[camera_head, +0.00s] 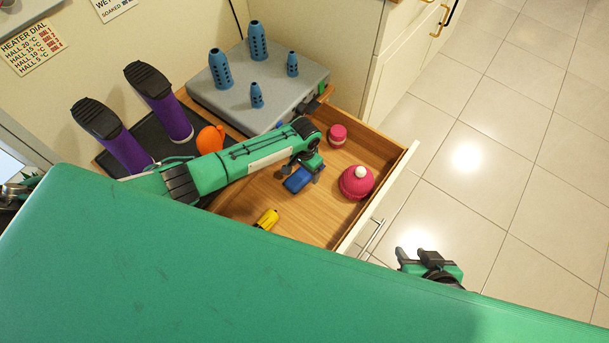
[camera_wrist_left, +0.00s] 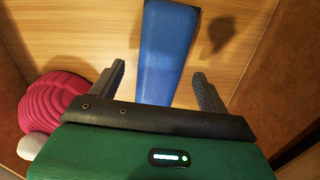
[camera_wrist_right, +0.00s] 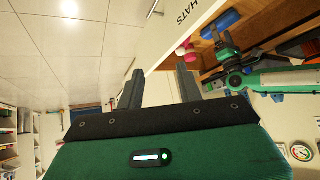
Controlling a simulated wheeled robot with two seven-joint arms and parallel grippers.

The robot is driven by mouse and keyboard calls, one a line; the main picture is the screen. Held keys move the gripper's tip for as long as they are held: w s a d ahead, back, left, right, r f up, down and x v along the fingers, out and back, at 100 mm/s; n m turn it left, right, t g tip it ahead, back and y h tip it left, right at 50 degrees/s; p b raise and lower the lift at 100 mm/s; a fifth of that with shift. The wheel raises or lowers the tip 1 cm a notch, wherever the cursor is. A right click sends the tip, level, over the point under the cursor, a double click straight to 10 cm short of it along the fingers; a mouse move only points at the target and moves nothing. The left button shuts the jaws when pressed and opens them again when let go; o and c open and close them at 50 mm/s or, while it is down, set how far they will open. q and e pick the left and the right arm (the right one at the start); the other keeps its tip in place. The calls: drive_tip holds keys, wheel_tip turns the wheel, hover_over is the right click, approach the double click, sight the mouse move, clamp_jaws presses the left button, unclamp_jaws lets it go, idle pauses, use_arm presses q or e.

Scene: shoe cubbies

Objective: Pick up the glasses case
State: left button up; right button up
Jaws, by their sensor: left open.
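A blue case (camera_head: 298,179), which looks like the glasses case, lies on the wooden floor of the open drawer (camera_head: 240,205). My left gripper (camera_head: 312,172) is open over the drawer, beside and partly above the case. In the left wrist view the blue case (camera_wrist_left: 168,50) shows between the two spread fingers (camera_wrist_left: 160,72), its near end hidden behind the gripper body. I cannot tell whether the fingers touch it. The case also shows in the right wrist view (camera_wrist_right: 222,22). My right gripper (camera_head: 414,256) is open and empty, outside the drawer front; its fingers also show in its own view (camera_wrist_right: 160,80).
A pink knitted hat (camera_head: 356,183) with a pale pompom, a smaller pink item (camera_head: 337,134) and a yellow item (camera_head: 267,219) lie in the drawer. Tiled floor at right is clear.

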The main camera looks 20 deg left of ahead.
use_arm(q)
drive_tip(key=shift+f+b, duration=0.3)
drive_tip(key=shift+f, duration=1)
use_arm(e)
drive_tip(key=shift+w+a+t+y, duration=0.2)
drive_tip(key=shift+w+a+t, duration=0.1)
drive_tip(key=shift+a, duration=0.2)
drive_tip(key=shift+w+a+t+y, duration=0.2)
drive_tip(key=shift+a+t, duration=0.1)
drive_tip(key=shift+a, duration=0.15)
use_arm(q)
drive_tip(key=c, duration=1.1)
drive_tip(key=shift+r, duration=0.15)
use_arm(e)
drive_tip(key=shift+s, duration=0.1)
